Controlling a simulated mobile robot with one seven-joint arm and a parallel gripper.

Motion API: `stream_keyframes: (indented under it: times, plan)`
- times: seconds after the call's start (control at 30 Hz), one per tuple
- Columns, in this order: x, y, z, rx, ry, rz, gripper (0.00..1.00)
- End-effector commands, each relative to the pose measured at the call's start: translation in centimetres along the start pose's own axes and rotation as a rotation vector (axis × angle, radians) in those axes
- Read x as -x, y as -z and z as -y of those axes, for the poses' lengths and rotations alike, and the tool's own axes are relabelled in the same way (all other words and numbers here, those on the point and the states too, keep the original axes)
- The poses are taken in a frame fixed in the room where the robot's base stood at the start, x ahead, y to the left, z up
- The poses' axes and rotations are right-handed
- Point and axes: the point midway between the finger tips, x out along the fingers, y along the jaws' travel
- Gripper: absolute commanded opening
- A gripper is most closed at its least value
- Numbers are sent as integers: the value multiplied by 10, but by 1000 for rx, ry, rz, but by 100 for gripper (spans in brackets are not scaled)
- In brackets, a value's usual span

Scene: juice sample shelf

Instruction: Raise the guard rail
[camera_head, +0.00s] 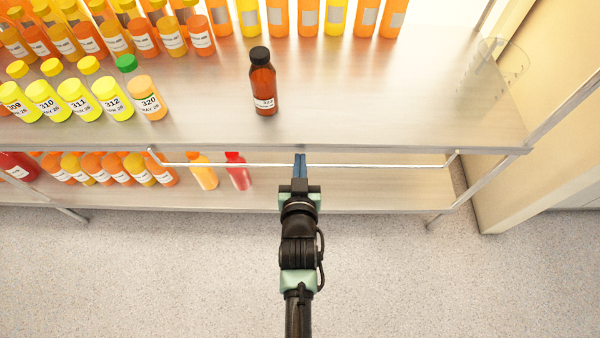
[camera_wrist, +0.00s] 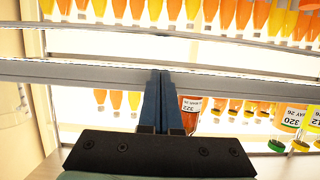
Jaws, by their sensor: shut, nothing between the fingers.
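The guard rail (camera_head: 230,165) is a thin white bar with bent ends. It hangs low, just below the front edge of the upper shelf (camera_head: 390,130), in the head view. My gripper (camera_head: 300,156) has its blue fingers pressed together with nothing between them. The fingers cross in front of the rail's middle in the head view and hide a short piece of it. I cannot tell whether they touch it. In the wrist view the shut fingers (camera_wrist: 162,75) overlap a grey horizontal edge; I cannot pick out the rail for certain there.
A brown bottle with a black cap (camera_head: 263,85) stands alone on the upper shelf. Yellow and orange bottles (camera_head: 80,97) fill its left side. More bottles stand on the lower shelf (camera_head: 350,195), including a red one (camera_head: 238,172). A cream wall or cabinet (camera_head: 520,150) stands right. The floor in front is clear.

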Motion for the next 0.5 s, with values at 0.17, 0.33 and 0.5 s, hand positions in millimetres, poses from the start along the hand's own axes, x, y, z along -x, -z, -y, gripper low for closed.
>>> stream_keyframes:
  times: [0.17, 0.33, 0.5]
  plan:
    - [-34, -2, 0, 2, 0, -1, 0]
    - [-60, -1, 0, 2, 0, -1, 0]
    - [-40, -22, 0, 1, 0, 4, 0]
